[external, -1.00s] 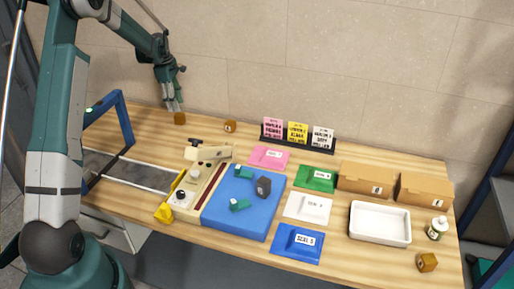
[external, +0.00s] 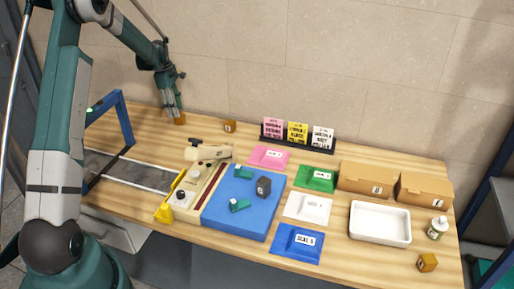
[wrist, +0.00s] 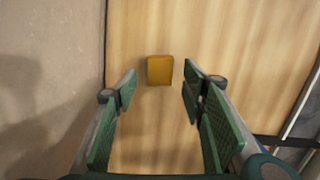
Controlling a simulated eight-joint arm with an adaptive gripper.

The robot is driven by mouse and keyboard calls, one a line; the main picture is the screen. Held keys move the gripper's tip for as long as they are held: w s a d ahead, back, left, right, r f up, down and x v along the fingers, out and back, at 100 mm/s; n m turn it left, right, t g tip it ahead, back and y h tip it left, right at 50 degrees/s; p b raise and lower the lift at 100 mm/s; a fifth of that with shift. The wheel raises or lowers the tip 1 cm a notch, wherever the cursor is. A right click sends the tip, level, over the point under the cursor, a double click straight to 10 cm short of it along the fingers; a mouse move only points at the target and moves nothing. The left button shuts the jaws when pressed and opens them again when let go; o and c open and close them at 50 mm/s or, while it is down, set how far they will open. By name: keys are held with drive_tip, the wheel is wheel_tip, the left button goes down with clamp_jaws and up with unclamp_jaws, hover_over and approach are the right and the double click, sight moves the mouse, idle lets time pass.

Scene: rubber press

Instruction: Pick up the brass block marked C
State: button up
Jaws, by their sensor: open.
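Three small brass blocks show in the external view. One brass block (external: 179,118) sits at the back left of the table, one (external: 230,127) stands to its right near the wall, and one (external: 427,263) lies at the front right. I cannot read a letter on any of them for certain. My gripper (external: 175,106) is just above the back-left block, pointing down. In the wrist view its green-padded fingers are open, and the brass block (wrist: 160,70) lies between and slightly beyond the fingertips, its top plain, with gaps on both sides.
A blue mat (external: 240,222) with small teal pieces and a dark block lies mid-table. A cream press (external: 205,154) stands beside it. A blue frame (external: 122,115) stands left of my gripper. The wall is close behind the block.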

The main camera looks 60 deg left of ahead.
drive_tip(key=shift+f, duration=0.1)
drive_tip(key=shift+w+d+f+p, duration=0.1)
drive_tip(key=shift+w+f+p, duration=0.05)
drive_tip(key=shift+f, duration=0.65)
drive_tip(key=shift+w+d+f+p, duration=0.1)
drive_tip(key=shift+d+f+p, duration=0.05)
drive_tip(key=shift+f, duration=0.7)
drive_tip(key=shift+w+d+f+p, duration=0.1)
drive_tip(key=shift+w+f+p, duration=0.05)
drive_tip(key=shift+f, duration=0.65)
drive_tip(key=c, duration=1.2)
drive_tip(key=shift+r, duration=0.2)
drive_tip(key=shift+r+b, duration=0.5)
drive_tip(key=shift+r, duration=4.35)
